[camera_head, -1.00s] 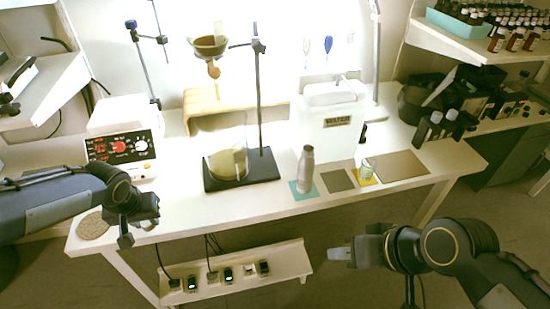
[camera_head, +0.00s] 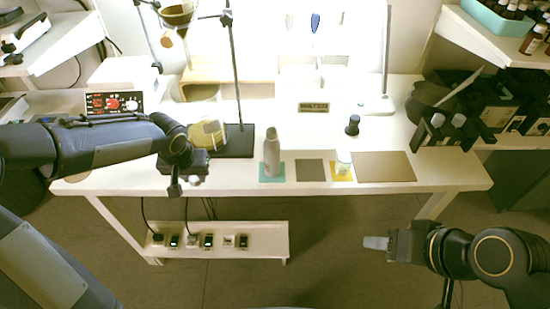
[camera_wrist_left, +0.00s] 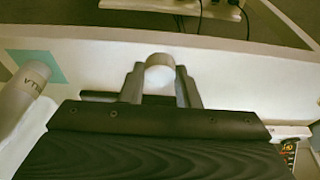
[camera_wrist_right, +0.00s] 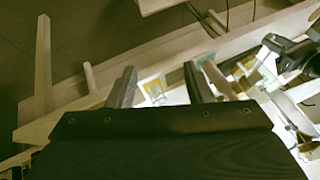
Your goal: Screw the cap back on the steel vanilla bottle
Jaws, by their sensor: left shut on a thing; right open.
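The steel vanilla bottle (camera_head: 272,157) stands upright on a teal mat (camera_head: 264,179) near the table's front edge. Its narrow neck points up. In the left wrist view the bottle (camera_wrist_left: 18,98) is at the left edge, with part of its lettering showing. My left gripper (camera_head: 186,184) is left of the bottle and apart from it. It is shut on a pale round cap (camera_wrist_left: 160,72), which also shows in the head view (camera_head: 195,181). My right gripper (camera_head: 376,243) is open and empty, in front of the table to the right; its fingers show in its wrist view (camera_wrist_right: 159,85).
A stand (camera_head: 238,90) and a flask (camera_head: 207,135) are behind my left gripper. Right of the bottle are a grey mat (camera_head: 309,170), a small jar (camera_head: 343,163) on a yellow mat and a brown board (camera_head: 385,167). A small black item (camera_head: 352,125) stands further back.

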